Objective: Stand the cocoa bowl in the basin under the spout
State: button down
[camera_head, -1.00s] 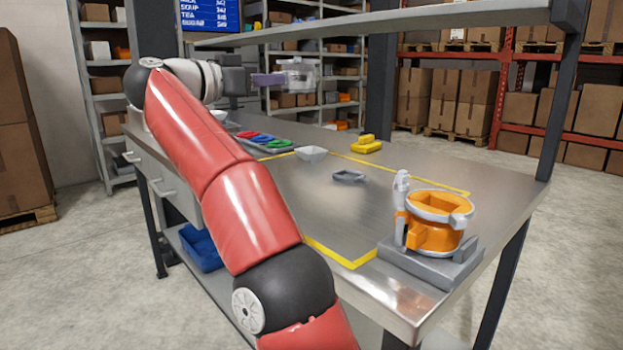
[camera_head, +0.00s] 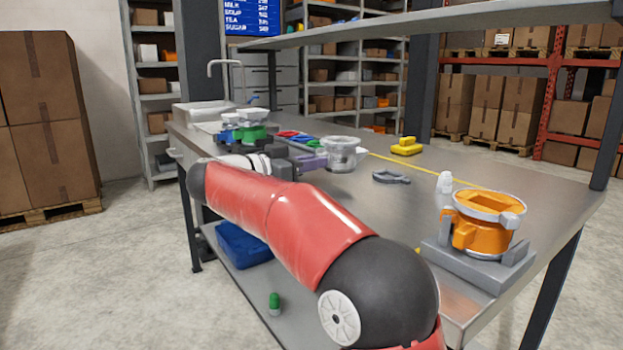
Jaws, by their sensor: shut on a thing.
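My gripper (camera_head: 312,161), with purple fingers, is shut on a clear, greyish round bowl (camera_head: 341,153) and holds it over the worktable. I cannot read a label on it, so whether it is the cocoa bowl is unclear. A pale bowl (camera_head: 362,155) is mostly hidden behind it. A curved metal spout (camera_head: 226,64) rises at the far left end of the table. A pale basin-like box (camera_head: 196,112) stands by its foot; its inside cannot be seen.
Green (camera_head: 252,133) and blue pieces with white tops stand beyond my wrist. An overhead shelf (camera_head: 420,22) spans above.

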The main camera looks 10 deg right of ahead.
jog(key=shift+f, duration=1.3)
jog(key=shift+f, duration=0.2)
jog(key=c, duration=1.5)
grip_release()
jog(key=shift+o, duration=0.2)
